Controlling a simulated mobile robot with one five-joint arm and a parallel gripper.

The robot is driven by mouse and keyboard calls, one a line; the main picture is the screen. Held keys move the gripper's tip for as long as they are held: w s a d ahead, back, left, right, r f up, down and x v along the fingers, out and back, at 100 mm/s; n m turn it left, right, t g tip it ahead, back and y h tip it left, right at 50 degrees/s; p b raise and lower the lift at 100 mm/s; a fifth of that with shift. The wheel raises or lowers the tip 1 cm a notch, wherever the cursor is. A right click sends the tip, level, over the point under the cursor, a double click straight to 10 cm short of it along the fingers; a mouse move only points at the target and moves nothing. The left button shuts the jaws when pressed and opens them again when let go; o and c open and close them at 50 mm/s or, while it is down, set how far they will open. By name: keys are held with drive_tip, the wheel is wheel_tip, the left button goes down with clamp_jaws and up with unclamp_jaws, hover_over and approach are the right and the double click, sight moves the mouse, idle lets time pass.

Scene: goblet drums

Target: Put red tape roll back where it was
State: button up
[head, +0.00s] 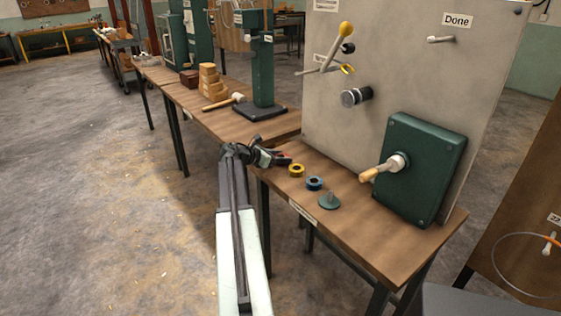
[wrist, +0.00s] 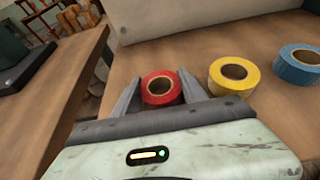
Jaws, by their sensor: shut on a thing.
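The red tape roll (wrist: 160,88) sits between the two fingers of my gripper (wrist: 158,92) in the wrist view. My gripper is shut on it, at the left end of the wooden table (wrist: 200,62). In the head view my gripper (head: 276,158) is at that table's left end, and the red roll (head: 284,161) is mostly hidden by it. I cannot tell whether the roll touches the tabletop. A yellow tape roll (wrist: 233,74) lies just right of the red one, and a blue tape roll (wrist: 299,64) lies further right.
A green box with a wooden handle (head: 422,165) and an upright grey panel (head: 405,70) stand behind. Another bench (head: 205,112) with a mallet lies to the left, across a gap.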

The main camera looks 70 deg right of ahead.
drive_tip(key=shift+f, duration=0.15)
drive_tip(key=o, duration=1.5)
drive_tip(key=shift+r, duration=0.4)
drive_tip(key=p+v, duration=0.4)
drive_tip(key=v, duration=0.8)
drive_tip(key=shift+f+p, duration=0.15)
drive_tip(key=shift+p, duration=0.15)
